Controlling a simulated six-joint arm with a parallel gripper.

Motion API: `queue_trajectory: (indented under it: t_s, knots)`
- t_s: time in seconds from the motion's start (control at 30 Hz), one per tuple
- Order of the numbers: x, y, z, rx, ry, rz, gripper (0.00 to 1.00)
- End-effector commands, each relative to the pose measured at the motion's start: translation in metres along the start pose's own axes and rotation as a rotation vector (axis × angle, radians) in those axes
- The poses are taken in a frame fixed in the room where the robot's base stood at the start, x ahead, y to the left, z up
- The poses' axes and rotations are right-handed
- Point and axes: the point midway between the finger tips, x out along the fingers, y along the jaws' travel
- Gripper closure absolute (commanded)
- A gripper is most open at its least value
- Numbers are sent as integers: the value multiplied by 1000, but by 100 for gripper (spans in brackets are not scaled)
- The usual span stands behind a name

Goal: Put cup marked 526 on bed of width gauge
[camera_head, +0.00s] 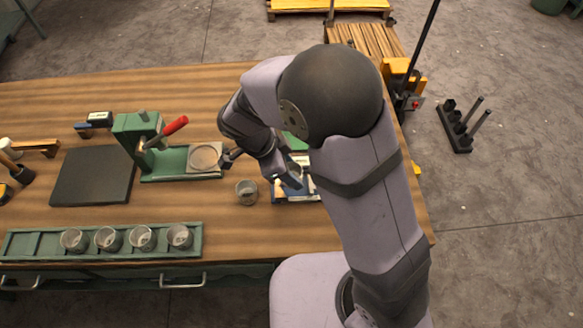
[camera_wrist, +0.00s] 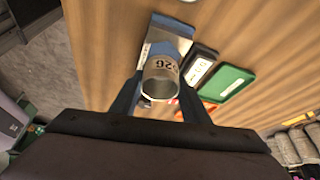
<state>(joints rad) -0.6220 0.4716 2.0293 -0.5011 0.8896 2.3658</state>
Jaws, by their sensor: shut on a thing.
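The cup marked 526 (camera_wrist: 160,78) is grey with dark digits, seen in the wrist view between my gripper's two dark fingers. My gripper (camera_wrist: 160,98) is shut on it. In the head view my gripper (camera_head: 285,178) is over the right part of the bench, and the held cup is hard to make out there. A blue fixture with a pale metal plate (camera_wrist: 168,38), likely the width gauge, lies just beyond the cup in the wrist view; the blue fixture (camera_head: 300,194) is partly behind my arm in the head view. Contact between cup and plate cannot be told.
Another cup (camera_head: 247,192) stands on the bench left of my gripper. A green press with a red handle (camera_head: 175,127) and a round plate stands further left. A green rack (camera_head: 30,243) holds several cups at the front. A black-framed labelled box (camera_wrist: 200,66) and green tray (camera_wrist: 226,83) lie close by.

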Motion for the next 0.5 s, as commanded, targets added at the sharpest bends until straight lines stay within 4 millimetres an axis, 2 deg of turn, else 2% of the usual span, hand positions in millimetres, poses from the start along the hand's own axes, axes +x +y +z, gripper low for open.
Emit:
queue_trajectory:
  t_s: [0.2,0.5]
  knots:
    - [24,0,11,-1,-1,-1,80]
    - [37,0,17,-1,-1,-1,80]
